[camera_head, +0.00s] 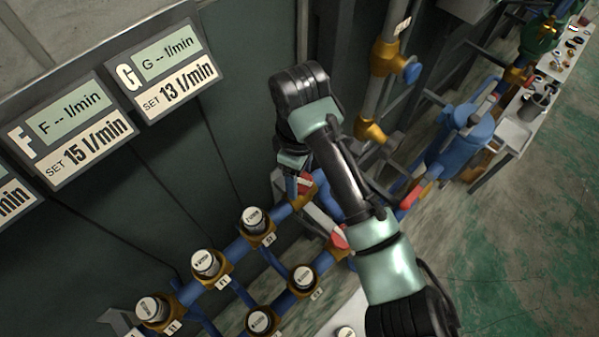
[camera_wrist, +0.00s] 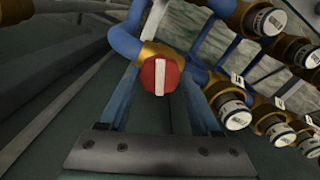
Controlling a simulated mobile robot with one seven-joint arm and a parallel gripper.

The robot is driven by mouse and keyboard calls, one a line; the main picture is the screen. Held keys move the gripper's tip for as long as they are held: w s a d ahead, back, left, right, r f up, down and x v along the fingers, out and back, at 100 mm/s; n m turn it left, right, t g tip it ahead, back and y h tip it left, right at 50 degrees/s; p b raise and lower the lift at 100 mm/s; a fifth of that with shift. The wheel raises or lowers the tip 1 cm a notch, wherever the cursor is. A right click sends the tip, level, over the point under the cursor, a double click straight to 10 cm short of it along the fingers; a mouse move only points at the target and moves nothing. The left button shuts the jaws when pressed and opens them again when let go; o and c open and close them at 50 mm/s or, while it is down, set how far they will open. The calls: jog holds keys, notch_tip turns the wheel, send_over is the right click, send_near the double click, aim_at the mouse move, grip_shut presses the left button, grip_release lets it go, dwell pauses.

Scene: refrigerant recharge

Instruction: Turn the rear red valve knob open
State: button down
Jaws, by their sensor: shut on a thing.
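The rear red valve knob (camera_head: 306,182) sits on a brass fitting at the end of the blue pipe, close to the dark panel. In the wrist view the knob (camera_wrist: 152,76) is round and red with a white bar, which runs nearly upright in the picture. My gripper (camera_head: 297,186) reaches down to it from above. In the wrist view my gripper's (camera_wrist: 160,82) two blue fingers stand on either side of the knob, shut on it. The exact finger contact is partly hidden. A second red knob (camera_head: 339,238) lies nearer the front, partly behind my arm.
Several white-capped valves (camera_head: 207,263) on brass fittings line the blue pipes to the left and front. Flow displays (camera_head: 168,68) hang on the panel. A blue tank (camera_head: 465,140) and a long bench (camera_head: 545,85) stand at right. Green floor there is open.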

jog(key=shift+r, duration=0.1)
jog(key=n, duration=0.4)
jog(key=shift+n, duration=0.4)
jog(key=shift+n, duration=0.5)
jog(key=n, duration=0.3)
jog(key=shift+b, duration=0.4)
jog(key=shift+w, duration=0.1)
